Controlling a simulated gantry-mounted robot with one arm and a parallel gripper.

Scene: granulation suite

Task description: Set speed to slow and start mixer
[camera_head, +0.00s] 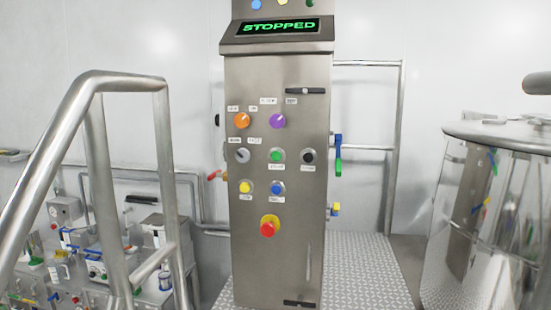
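A steel control column (275,215) stands in the middle of the view. Its display (278,27) reads "STOPPED" in green letters. An orange knob (241,120) and a purple knob (278,121) sit in the upper row. Below are a grey knob (242,156), a green button (278,155) and a black button (307,156). Lower are a yellow button (246,187), a blue button (277,188) and a red emergency-stop style button (269,226). The small labels are too blurred to read, so I cannot tell which control sets speed. My gripper is not in view.
A steel handrail (120,85) rises at the left front. A large steel vessel (485,220) stands at the right. Blue and green valve handles (338,150) jut from the column's right side. A cluttered bench (90,250) is at lower left. Tread-plate floor (365,275) lies around the column.

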